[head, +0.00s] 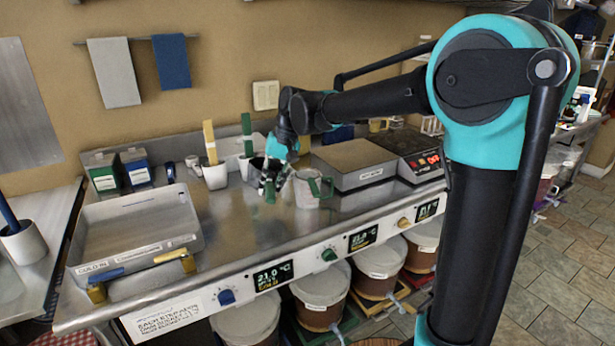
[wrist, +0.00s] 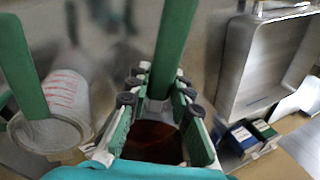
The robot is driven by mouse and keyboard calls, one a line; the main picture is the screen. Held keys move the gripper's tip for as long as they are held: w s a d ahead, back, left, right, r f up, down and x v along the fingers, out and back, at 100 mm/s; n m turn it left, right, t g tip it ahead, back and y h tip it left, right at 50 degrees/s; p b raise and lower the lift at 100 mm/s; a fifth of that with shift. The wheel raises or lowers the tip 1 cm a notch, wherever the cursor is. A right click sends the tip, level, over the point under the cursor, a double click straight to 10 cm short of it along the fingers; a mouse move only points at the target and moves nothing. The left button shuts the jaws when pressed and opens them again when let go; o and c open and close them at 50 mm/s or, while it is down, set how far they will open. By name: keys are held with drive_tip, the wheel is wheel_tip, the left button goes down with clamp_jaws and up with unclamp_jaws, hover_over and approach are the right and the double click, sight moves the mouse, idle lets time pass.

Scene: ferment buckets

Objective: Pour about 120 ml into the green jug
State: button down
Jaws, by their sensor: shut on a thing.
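A pale jug with a green handle (head: 307,190) stands on the steel counter, just right of my gripper. It also shows in the wrist view (wrist: 62,100), with red markings on its side; I cannot make out its contents. My gripper (head: 270,182) is shut on a vessel with a green upright part, probably its handle (wrist: 175,45). Dark brown liquid (wrist: 152,142) shows inside the vessel between the fingers. The vessel and jug are apart, and no stream shows between them. The arm and fingers hide much of the held vessel, so its tilt is unclear.
A steel tray (head: 185,237) is at the left of the counter, with a green box (head: 103,178) and a blue box (head: 138,173) behind it. White pots (head: 215,177) with upright tools stand at the back. A flat scale-like box (head: 352,178) and a display unit (head: 425,165) are at right.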

drive_tip(key=shift+w+d+r+y, duration=0.15)
drive_tip(key=shift+d+r+y, duration=0.5)
drive_tip(key=shift+r, duration=0.25)
drive_tip(key=shift+d+r, duration=0.1)
drive_tip(key=shift+r, duration=0.05)
drive_tip(key=shift+d+r+g+y, duration=0.1)
drive_tip(key=shift+r+g+y, duration=0.1)
drive_tip(key=shift+g+y, duration=0.1)
drive_tip(key=shift+w+d+r, duration=0.1)
drive_tip(key=shift+d, duration=0.1)
drive_tip(key=shift+d+r+y, duration=0.1)
drive_tip(key=shift+d+y, duration=0.1)
drive_tip(key=shift+y, duration=0.05)
drive_tip(key=shift+w+d+r+y, duration=0.1)
drive_tip(key=shift+d+r+y, duration=0.05)
drive_tip(key=shift+d+y, duration=0.25)
drive_tip(key=shift+d+r, duration=0.1)
drive_tip(key=shift+d, duration=0.15)
drive_tip(key=shift+w+d+r+g+y+p, duration=0.15)
drive_tip(key=shift+d+r+g+y+p, duration=0.25)
drive_tip(key=shift+y+p, duration=0.45)
idle(0.9)
